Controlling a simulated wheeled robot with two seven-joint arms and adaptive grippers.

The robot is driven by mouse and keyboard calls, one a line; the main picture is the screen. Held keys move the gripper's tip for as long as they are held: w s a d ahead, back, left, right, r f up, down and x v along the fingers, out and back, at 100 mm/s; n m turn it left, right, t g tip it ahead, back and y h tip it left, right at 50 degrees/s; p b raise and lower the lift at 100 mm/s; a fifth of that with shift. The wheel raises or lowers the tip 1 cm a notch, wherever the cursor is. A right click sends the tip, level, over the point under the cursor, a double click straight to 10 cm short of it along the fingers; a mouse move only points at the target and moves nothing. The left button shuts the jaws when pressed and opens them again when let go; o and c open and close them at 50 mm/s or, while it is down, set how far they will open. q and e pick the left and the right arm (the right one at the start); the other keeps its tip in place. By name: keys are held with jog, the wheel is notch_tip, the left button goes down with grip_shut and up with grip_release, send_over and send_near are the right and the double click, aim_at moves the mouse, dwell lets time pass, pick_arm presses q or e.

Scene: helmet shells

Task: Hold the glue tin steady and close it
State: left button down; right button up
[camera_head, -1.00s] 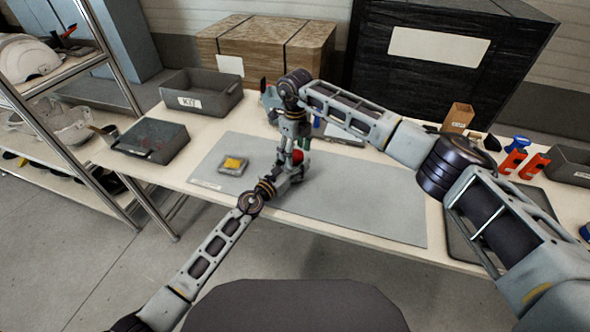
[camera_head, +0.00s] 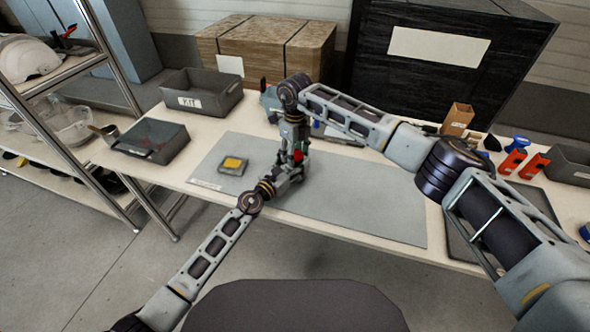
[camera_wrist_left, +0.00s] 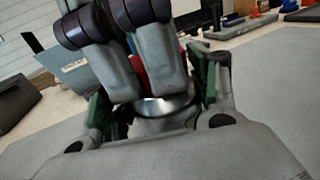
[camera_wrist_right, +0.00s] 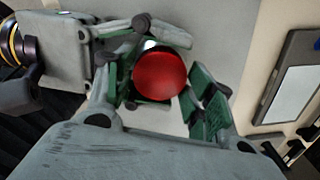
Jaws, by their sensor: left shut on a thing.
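The glue tin (camera_wrist_left: 165,106) is a silvery can between the green pads of my left gripper (camera_wrist_left: 160,105), which is shut on it just above the grey mat. Its red lid (camera_wrist_right: 158,75) is a round disc between the spread fingers of my right gripper (camera_wrist_right: 165,92), with a gap showing beside the right finger. In the head view a bit of the red lid (camera_head: 298,155) shows where both grippers meet. My right gripper reaches down from above, and its fingers hide much of the lid in the left wrist view. I cannot tell whether the lid is seated on the tin.
A yellow-topped grey block (camera_head: 233,164) rests on the mat (camera_head: 360,205) left of the grippers. A KIT bin (camera_head: 203,98) and a dark case (camera_head: 150,142) stand at the left. The right half of the mat is clear.

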jog(key=shift+o, duration=1)
jog(key=shift+r, duration=2.25)
jog(key=shift+r, duration=0.1)
jog(key=shift+c, duration=0.3)
jog(key=shift+r, duration=1.65)
jog(key=shift+f, duration=4)
